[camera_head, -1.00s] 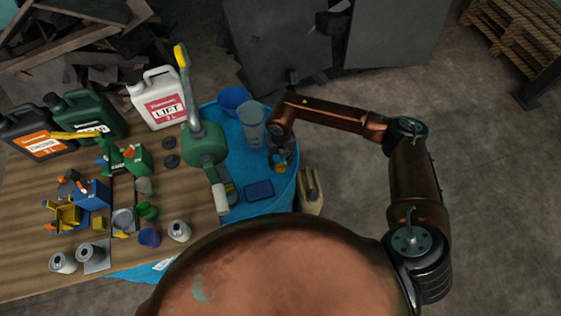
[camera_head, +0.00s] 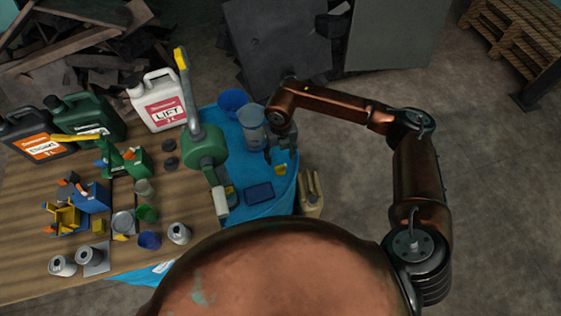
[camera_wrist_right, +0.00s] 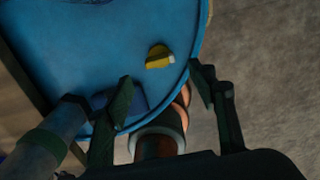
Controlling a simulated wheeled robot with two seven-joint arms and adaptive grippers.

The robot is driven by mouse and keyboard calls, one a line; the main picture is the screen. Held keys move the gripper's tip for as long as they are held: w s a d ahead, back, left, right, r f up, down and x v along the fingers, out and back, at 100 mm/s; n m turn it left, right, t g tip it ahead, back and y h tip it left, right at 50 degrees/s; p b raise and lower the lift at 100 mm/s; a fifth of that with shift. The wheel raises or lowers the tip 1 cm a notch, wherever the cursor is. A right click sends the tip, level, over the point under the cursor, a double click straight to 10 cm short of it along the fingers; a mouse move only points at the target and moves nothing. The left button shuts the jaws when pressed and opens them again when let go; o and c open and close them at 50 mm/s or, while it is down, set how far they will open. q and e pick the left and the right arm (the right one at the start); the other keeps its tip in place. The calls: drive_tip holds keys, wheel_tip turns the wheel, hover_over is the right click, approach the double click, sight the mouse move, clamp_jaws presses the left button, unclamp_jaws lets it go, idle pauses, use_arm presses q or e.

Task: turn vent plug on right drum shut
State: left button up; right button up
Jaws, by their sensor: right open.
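The right drum (camera_head: 250,205) is blue, and its rimmed top also shows in the right wrist view (camera_wrist_right: 90,50). A small yellow piece, apparently the vent plug (camera_head: 280,169), stands on the drum top near its right rim. In the right wrist view the vent plug (camera_wrist_right: 158,58) is a yellow wedge with a paler right end. My right gripper (camera_head: 281,156) is over the drum's right side, just beyond the plug. In the wrist view its two fingers (camera_wrist_right: 165,88) are wide apart with nothing between the tips, and the plug is clear of them. My left gripper is not in view.
Open floor lies further right.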

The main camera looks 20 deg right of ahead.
sight(281, 166)
wheel_tip(281, 166, up, 5)
drive_tip(key=shift+r, duration=0.15)
idle(0.6)
